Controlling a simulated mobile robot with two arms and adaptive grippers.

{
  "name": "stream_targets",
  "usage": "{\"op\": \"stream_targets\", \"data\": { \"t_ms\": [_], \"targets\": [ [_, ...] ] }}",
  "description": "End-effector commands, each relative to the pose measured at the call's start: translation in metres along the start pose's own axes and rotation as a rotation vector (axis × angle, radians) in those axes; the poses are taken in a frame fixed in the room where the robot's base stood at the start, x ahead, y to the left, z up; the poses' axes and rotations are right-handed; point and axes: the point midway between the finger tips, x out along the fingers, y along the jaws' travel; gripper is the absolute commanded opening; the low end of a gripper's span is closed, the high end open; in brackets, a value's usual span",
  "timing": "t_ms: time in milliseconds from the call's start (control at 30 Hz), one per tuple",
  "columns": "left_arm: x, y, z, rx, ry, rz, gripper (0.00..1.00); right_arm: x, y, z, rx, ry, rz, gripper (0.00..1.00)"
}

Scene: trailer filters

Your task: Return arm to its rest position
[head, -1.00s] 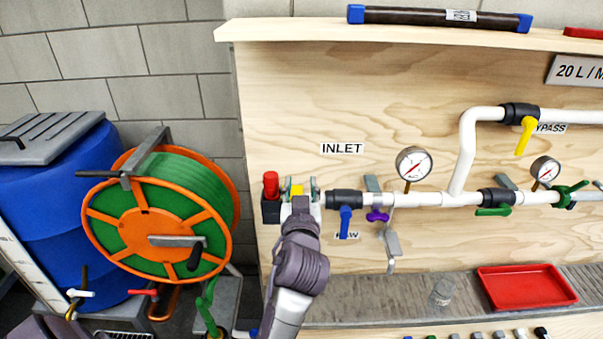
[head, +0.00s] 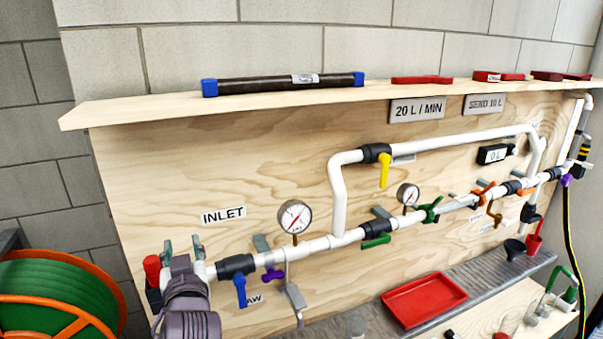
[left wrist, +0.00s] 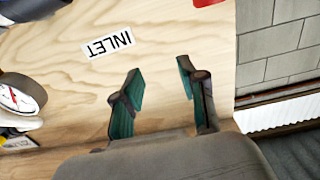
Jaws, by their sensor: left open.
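My left gripper (head: 182,246) is in front of the board's left end, by the end of the white inlet pipe (head: 320,243). Its two fingers are apart, with teal pads, and show also in the left wrist view (left wrist: 164,76). Nothing shows between them there, only bare plywood behind. The INLET label (head: 223,215) is just right of the gripper in the head view and appears upside down in the left wrist view (left wrist: 109,42). My left wrist hides part of the pipe's end. My right gripper is in neither view.
A red-topped item (head: 152,270) is close left of the gripper. A blue valve handle (head: 240,290), a purple handle (head: 273,275) and a gauge (head: 295,217) are close right. A green hose reel (head: 60,290) stands lower left. A red tray (head: 424,299) lies on the bench.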

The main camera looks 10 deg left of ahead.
Motion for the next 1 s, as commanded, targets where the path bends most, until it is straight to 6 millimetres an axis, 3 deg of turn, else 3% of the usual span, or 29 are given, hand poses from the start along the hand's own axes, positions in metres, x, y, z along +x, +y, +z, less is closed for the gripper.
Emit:
{"op": "stream_targets", "data": {
  "t_ms": [133, 233, 400, 500, 700, 867, 1000],
  "targets": [
    [-0.018, -0.004, 0.058, 0.062, -0.158, 0.050, 0.42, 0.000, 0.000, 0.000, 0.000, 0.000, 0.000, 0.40],
    [-0.046, -0.009, 0.115, 0.127, -0.328, 0.115, 0.42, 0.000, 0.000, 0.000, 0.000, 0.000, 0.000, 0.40],
    [-0.116, -0.021, 0.204, 0.252, -0.641, 0.259, 0.42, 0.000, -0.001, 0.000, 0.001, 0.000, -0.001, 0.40],
    [-0.157, -0.029, 0.238, 0.315, -0.789, 0.340, 0.42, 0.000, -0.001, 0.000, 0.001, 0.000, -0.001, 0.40],
    [-0.228, -0.045, 0.280, 0.408, -1.014, 0.476, 0.42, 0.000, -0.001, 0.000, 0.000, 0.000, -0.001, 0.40],
    [-0.281, -0.059, 0.298, 0.470, -1.167, 0.579, 0.42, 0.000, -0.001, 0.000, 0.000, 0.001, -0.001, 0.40],
    [-0.276, -0.053, 0.337, 0.479, -1.192, 0.586, 0.42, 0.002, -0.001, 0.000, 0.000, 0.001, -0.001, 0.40]
  ]
}}
